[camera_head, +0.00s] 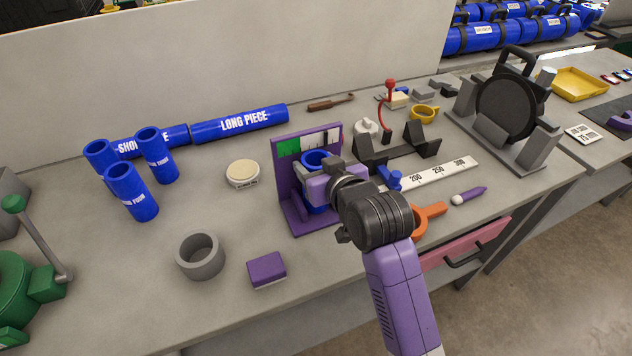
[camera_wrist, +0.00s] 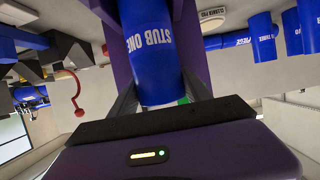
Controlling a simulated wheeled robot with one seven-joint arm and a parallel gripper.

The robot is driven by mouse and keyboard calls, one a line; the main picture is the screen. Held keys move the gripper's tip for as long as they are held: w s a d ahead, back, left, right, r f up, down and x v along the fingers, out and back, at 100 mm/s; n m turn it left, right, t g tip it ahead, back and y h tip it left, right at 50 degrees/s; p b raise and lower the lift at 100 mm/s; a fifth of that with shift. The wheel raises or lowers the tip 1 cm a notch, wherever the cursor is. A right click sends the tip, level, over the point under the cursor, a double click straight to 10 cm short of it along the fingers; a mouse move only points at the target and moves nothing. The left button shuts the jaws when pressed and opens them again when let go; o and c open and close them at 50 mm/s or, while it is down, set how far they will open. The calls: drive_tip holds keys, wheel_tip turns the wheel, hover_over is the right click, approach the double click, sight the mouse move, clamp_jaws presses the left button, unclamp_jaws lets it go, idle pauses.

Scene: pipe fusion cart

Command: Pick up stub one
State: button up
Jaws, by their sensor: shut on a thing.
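Stub one (camera_wrist: 153,55) is a blue tube with white "STUB ONE" lettering. In the wrist view it sits between the two fingers of my gripper (camera_wrist: 162,95), which is shut on it. In the head view the blue rim of stub one (camera_head: 316,160) shows at the purple stand (camera_head: 297,202), in front of its upright panel. My gripper (camera_head: 318,186) reaches it there from the right, and my wrist hides part of it. I cannot tell whether the stub touches the stand's base.
Several other blue stubs (camera_head: 131,192) stand at the left behind a grey ring (camera_head: 200,256). A purple block (camera_head: 267,270) lies near the front edge. A white ruler (camera_head: 437,176), an orange tool (camera_head: 428,217) and a black cradle (camera_head: 398,150) are to the right.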

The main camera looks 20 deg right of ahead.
clamp_jaws()
drive_tip(key=shift+r, duration=0.1)
